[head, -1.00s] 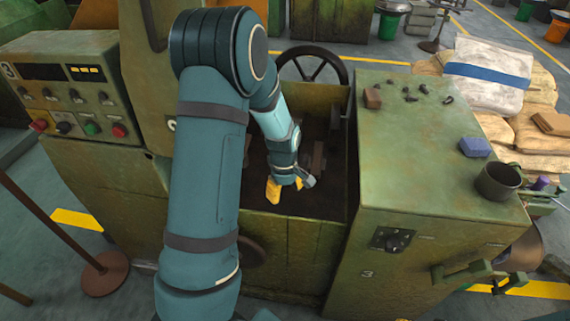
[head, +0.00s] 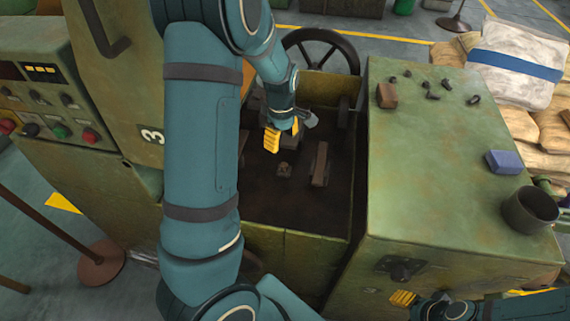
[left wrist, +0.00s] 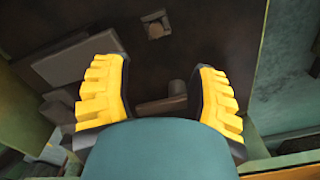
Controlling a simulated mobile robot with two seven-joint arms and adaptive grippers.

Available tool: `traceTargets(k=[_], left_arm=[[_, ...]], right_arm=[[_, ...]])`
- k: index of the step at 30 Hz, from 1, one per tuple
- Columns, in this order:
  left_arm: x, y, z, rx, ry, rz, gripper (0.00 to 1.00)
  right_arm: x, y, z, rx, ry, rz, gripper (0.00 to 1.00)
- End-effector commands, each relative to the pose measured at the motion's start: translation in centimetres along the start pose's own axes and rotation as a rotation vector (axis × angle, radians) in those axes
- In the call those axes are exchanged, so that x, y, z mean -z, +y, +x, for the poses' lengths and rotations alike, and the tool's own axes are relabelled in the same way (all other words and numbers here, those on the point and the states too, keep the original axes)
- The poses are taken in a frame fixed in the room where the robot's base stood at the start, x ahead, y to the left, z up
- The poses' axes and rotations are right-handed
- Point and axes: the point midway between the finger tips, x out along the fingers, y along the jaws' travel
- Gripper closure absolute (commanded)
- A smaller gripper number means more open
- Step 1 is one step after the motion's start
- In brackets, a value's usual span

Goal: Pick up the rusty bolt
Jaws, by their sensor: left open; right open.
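My left gripper (head: 282,133) is open and empty above the dark well of the green machine, pointing down. In the left wrist view its yellow fingers (left wrist: 158,98) are spread, with a dark brown bar and a rounded stub (left wrist: 178,88) beneath the gap. I cannot tell whether that is the rusty bolt. Several small dark bolt-like pieces (head: 433,85) lie on the right cabinet top, too small to tell which is rusty. My right gripper (head: 403,298) is at the bottom right, before the cabinet front; only part of it shows.
In the well (head: 300,212) lie a small holed block (head: 284,170) and a brown bar (head: 320,165). The cabinet top (head: 425,170) also bears a brown block (head: 387,95), a blue block (head: 504,161) and a dark cup (head: 531,210). Its middle is clear. A handwheel (head: 322,50) stands behind.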

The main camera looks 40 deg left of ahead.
Motion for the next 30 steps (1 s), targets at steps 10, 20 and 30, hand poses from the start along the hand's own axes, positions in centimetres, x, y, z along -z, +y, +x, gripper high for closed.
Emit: traceTargets(k=[10,20,30], left_arm=[[0.0,0.0,6.2,0.003,0.0,0.001,0.42],[-0.1,0.2,8.2,0.003,0.0,0.001,0.42],[-0.3,0.6,12.1,0.001,0.0,0.0,0.42]], right_arm=[[-0.4,0.6,1.6,0.001,-0.009,-0.003,0.53],[-0.4,0.8,2.1,0.001,-0.006,-0.004,0.53],[-0.2,1.2,3.2,0.001,0.0,-0.005,0.53]])
